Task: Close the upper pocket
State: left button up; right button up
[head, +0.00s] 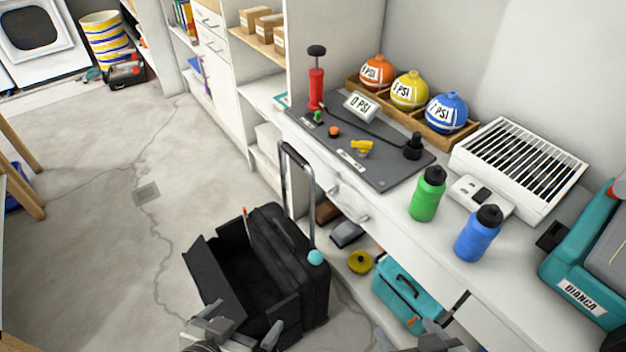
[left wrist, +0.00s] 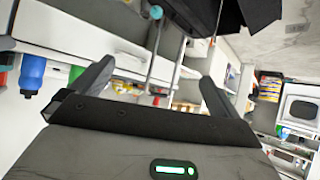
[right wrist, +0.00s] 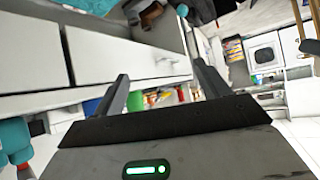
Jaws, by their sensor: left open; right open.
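A black suitcase (head: 310,285) stands on the floor with its long handle (head: 284,185) pulled up. On its left side a black pocket (head: 207,272) gapes open, its flap leaning outward and its dark inside showing. I cannot tell for certain whether this is the upper pocket. Part of the black suitcase shows upside down at the top of the left wrist view (left wrist: 262,12). My left gripper (head: 236,328) is open and empty at the near side of the suitcase, overlapping its lower edge. My right gripper (head: 410,340) is open and empty, to the right of the suitcase.
A white workbench (head: 400,215) runs along the right, with a green bottle (head: 427,195), a blue bottle (head: 478,235) and a dark pump board (head: 370,145) on it. A teal bag (head: 405,298) lies on the shelf below. The floor (head: 100,230) left of the suitcase is clear.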

aim_at(206, 263)
jog(key=z, duration=1.85)
jog(key=k, duration=2.6)
jog(key=u, duration=1.2)
